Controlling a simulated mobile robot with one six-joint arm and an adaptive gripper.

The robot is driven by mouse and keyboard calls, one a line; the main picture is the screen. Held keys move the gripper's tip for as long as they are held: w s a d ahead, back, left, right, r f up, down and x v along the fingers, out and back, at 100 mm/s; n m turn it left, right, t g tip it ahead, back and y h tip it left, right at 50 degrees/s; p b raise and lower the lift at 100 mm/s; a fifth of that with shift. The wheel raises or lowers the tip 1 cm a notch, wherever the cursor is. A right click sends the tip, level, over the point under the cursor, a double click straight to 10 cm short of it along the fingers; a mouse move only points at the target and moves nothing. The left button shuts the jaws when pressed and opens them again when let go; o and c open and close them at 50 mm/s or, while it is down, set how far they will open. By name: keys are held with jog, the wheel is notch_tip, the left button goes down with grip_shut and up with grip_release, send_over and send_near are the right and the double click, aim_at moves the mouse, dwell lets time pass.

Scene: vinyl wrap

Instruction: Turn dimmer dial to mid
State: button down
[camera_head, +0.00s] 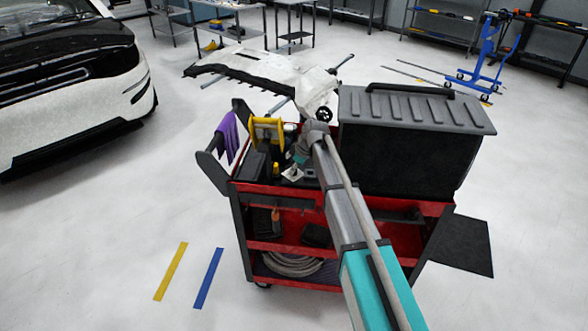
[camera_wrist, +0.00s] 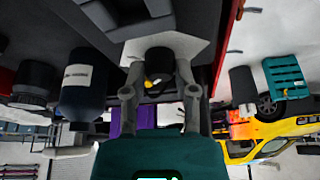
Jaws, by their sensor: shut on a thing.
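The dimmer dial (camera_wrist: 158,62) is a round black knob with a small yellow mark on its lower left side in the wrist view. It stands on a pale, angular plate (camera_wrist: 188,46), which also shows on the cart top in the head view (camera_head: 292,174). My gripper (camera_wrist: 159,74) has one grey finger on each side of the knob and is shut on it. In the head view my gripper (camera_head: 300,160) is small and partly hidden by my arm, and the dial cannot be made out.
The red cart (camera_head: 240,188) carries a large black case (camera_head: 410,140) to the right of my arm. A yellow holder (camera_head: 266,130) and a purple cloth (camera_head: 228,136) are at its left. Dark bottles, one labelled (camera_wrist: 84,92), stand close by in the wrist view.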

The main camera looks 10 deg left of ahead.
jog(key=shift+n, duration=0.5)
jog(key=c, duration=0.7)
grip_release()
jog(key=shift+m, duration=0.4)
jog(key=shift+m+t+h, duration=0.4)
jog(key=shift+m+t, duration=0.5)
jog(key=shift+m, duration=1.6)
jog(key=shift+s+a+m+t+h, duration=0.1)
jog(key=shift+m+t+h, duration=0.3)
jog(key=shift+m, duration=1.1)
jog(key=shift+m+t+h, duration=0.2)
jog(key=shift+m+h, duration=0.3)
jog(key=shift+m, duration=1)
jog(key=p+v, duration=1.3)
jog(key=v, duration=0.1)
jog(key=s+d+f+m+g+b, duration=0.1)
jog(key=s+d, duration=0.4)
jog(key=d, duration=0.2)
jog(key=s+d+f+m+g+h+b, duration=0.1)
jog(key=s+d+f, duration=0.1)
jog(key=s+d, duration=0.4)
jog(key=s+d+f+m+b, duration=0.1)
jog(key=s+d+f+b, duration=0.1)
jog(key=s+d, duration=0.3)
jog(key=shift+s+d+f+g+h, duration=0.1)
jog(key=shift+s+d+g+h, duration=0.1)
jog(key=shift+d, duration=0.9)
jog(key=shift+s+d+f+g+h, duration=0.1)
jog(key=shift+d+g, duration=0.1)
jog(key=shift+d, duration=0.95)
